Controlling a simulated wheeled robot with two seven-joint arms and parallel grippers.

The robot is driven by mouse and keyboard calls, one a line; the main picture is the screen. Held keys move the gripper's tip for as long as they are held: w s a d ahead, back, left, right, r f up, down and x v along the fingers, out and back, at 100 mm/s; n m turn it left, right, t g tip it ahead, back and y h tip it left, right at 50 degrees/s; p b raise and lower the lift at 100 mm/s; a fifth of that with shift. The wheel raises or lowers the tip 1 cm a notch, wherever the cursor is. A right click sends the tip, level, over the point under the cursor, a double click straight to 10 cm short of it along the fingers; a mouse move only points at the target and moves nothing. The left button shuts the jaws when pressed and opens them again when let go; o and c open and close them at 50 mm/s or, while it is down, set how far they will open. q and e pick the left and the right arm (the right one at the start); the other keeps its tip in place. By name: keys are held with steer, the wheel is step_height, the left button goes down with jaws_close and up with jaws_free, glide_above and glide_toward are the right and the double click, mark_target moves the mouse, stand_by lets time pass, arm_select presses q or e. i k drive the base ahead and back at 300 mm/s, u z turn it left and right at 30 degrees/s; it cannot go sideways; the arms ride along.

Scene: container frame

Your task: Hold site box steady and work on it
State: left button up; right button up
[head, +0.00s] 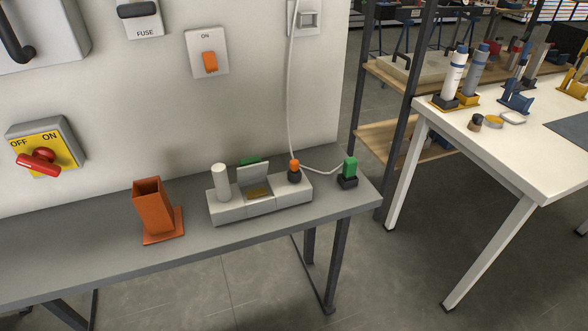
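A light grey box (232,211), which looks like the site box, sits on the grey bench near its right end. A white cylinder (221,182) stands upright on its left part. In its middle, a pale flap (253,180) is raised above a yellowish recess (258,192). An orange and black plug (294,171) stands on its right part. A green piece (250,160) shows partly behind the flap. A green and black plug-like part (349,171) stands on the bench to the right of the box, apart from it. Neither of my grippers is in view.
An orange open-topped holder (155,208) stands left of the box on the grey bench (80,250). A white cable (290,90) hangs down the wall. A red rotary switch (40,160) and an orange switch (209,62) are on the wall. A white table (540,165) stands right.

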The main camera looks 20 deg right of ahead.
mark_target(293, 178)
steer(key=k, duration=1.05)
steer(key=z, duration=0.65)
steer(key=i, duration=1.2)
steer(key=u, duration=0.7)
